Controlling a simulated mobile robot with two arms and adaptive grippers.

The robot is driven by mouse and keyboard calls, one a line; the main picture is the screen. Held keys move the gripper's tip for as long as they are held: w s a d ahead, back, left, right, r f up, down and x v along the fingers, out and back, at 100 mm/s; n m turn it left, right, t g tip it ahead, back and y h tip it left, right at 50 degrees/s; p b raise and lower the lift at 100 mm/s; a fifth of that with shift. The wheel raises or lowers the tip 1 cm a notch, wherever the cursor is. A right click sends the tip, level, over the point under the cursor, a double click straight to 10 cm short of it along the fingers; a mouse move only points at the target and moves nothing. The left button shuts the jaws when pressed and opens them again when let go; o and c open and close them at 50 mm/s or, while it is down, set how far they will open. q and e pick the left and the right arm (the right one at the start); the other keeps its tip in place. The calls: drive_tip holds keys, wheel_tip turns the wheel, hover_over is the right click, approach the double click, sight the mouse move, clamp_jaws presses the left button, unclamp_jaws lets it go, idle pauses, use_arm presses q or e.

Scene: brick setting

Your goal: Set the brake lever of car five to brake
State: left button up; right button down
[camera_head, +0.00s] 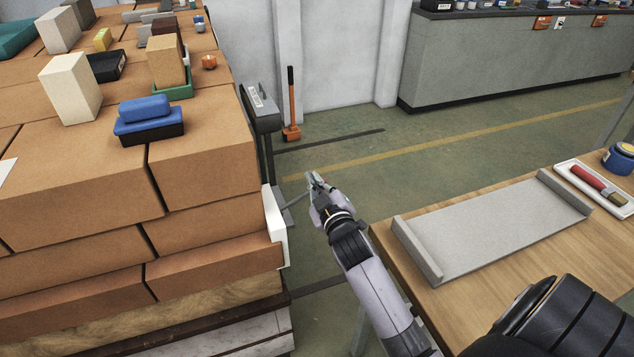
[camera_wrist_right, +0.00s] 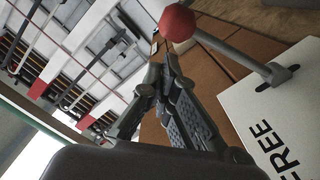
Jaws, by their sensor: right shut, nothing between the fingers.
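The brake lever (camera_wrist_right: 232,52) is a grey rod with a red ball knob (camera_wrist_right: 180,22). It comes out of a slot in a white plate (camera_wrist_right: 265,112) marked "FREE". In the head view the plate (camera_head: 274,214) stands at the right end of the brick stack, and the grey rod (camera_head: 294,203) reaches toward my right gripper (camera_head: 314,180). My right gripper is shut and empty, close to the knob. In the wrist view its fingers (camera_wrist_right: 162,62) are left of and below the knob; I cannot tell whether they touch it. My left gripper is out of view.
The car's brick stack (camera_head: 90,255) fills the left side, with a grey box (camera_head: 262,108) on a post behind the plate. A wooden table (camera_head: 470,315) with a grey tray (camera_head: 490,230) stands at right. Floor between is open.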

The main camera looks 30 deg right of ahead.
drive_tip(key=shift+d+f, duration=0.1)
drive_tip(key=shift+f, duration=0.15)
drive_tip(key=d+f+m, duration=0.3)
drive_tip(key=f+m, duration=0.2)
drive_tip(key=f, duration=0.1)
drive_tip(key=shift+s+d+m, duration=0.3)
drive_tip(key=shift+s, duration=0.1)
idle(0.8)
idle(0.4)
drive_tip(key=v, duration=1.2)
